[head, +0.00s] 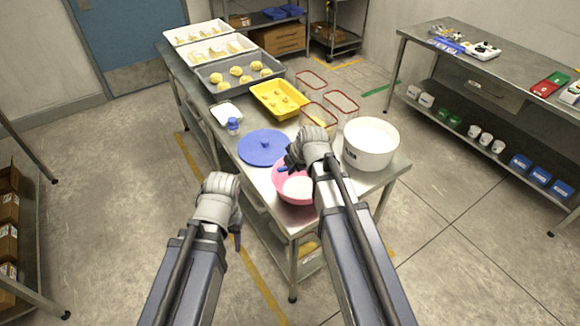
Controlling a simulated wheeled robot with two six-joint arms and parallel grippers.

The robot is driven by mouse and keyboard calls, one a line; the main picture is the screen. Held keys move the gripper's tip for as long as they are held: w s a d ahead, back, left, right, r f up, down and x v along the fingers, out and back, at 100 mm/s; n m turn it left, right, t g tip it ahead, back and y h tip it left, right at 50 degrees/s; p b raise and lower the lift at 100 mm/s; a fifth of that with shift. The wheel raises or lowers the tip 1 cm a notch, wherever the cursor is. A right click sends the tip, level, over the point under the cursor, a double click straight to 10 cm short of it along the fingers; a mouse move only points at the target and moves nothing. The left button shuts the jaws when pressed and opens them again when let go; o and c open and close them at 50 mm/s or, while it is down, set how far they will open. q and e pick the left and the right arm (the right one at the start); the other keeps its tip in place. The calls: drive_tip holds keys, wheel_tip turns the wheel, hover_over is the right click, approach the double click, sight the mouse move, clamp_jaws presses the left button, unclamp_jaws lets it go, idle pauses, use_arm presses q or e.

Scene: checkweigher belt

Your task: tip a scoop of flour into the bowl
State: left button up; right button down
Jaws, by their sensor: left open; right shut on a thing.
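The pink bowl (283,183) stands near the front end of the steel table, partly covered by my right arm. Something white, like flour, shows inside it. My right gripper (290,163) is over the bowl's far rim and shut on a small blue thing (283,169), which looks like part of the scoop. The rest of it is hidden by the gripper and arm, so I cannot tell its tilt or load. A large white tub (367,158) with white contents stands to the right of the bowl. My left gripper (237,238) is open and empty, off the table's left edge.
A round blue lid (262,147) lies behind the bowl. A blue-capped bottle (233,127), a small white tray (226,115) and a yellow tray (279,100) stand further back on the table (380,178). The floor left of the table is clear.

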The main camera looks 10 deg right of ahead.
wheel_tip(320, 180, down, 2)
drive_tip(key=shift+f+b, duration=0.15)
drive_tip(key=shift+b, duration=0.65)
drive_tip(key=shift+d+r+y, duration=0.25)
drive_tip(key=shift+r+y, duration=0.05)
drive_tip(key=shift+y, duration=0.1)
drive_tip(key=d+r+m+t+y+b, duration=0.2)
drive_tip(key=d+m+t+y+b, duration=0.1)
drive_tip(key=y+b, duration=0.9)
drive_tip(key=shift+s+d+m+t+b, duration=0.35)
drive_tip(key=shift+d+m+b, duration=0.25)
drive_tip(key=shift+d+b, duration=1)
drive_tip(key=shift+a+r, duration=0.1)
drive_tip(key=shift+a, duration=0.2)
